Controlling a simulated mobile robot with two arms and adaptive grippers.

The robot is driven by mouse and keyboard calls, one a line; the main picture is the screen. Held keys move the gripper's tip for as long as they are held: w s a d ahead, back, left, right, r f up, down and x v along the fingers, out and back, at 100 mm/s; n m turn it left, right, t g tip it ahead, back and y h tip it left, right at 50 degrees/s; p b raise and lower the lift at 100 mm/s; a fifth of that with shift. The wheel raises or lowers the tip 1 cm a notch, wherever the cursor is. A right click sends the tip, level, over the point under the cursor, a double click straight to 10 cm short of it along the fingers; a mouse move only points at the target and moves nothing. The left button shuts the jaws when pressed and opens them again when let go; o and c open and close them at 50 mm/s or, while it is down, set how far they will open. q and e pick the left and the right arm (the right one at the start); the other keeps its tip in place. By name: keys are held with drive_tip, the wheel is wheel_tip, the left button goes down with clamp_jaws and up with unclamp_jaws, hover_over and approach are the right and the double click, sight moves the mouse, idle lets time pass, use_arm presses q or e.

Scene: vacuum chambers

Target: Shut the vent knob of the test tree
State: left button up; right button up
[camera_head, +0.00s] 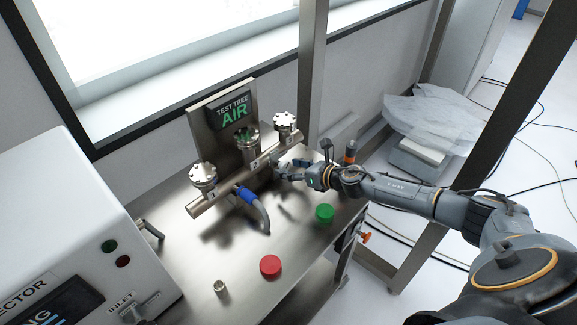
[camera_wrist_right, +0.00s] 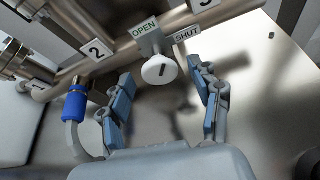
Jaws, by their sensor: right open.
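The test tree (camera_head: 208,200) is a steel pipe manifold with several capped ports, under a sign (camera_head: 232,110) reading "TEST TREE AIR". In the head view my right gripper (camera_head: 281,171) is at the manifold's right part; I cannot make out the knob there. My left gripper is not in view.
A blue-collared hose (camera_head: 246,194) hangs from the manifold, left of my right gripper. A red disc (camera_head: 270,266), a green disc (camera_head: 324,212) and a small metal fitting (camera_head: 220,286) are on the steel table. A white detector box (camera_head: 60,210) stands at left.

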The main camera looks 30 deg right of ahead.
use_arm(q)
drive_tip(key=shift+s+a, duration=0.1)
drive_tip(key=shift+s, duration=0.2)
use_arm(e)
drive_tip(key=shift+w+a+f, duration=0.15)
drive_tip(key=shift+w+a, duration=0.05)
drive_tip(key=shift+w, duration=0.2)
drive_tip(key=c, duration=1.2)
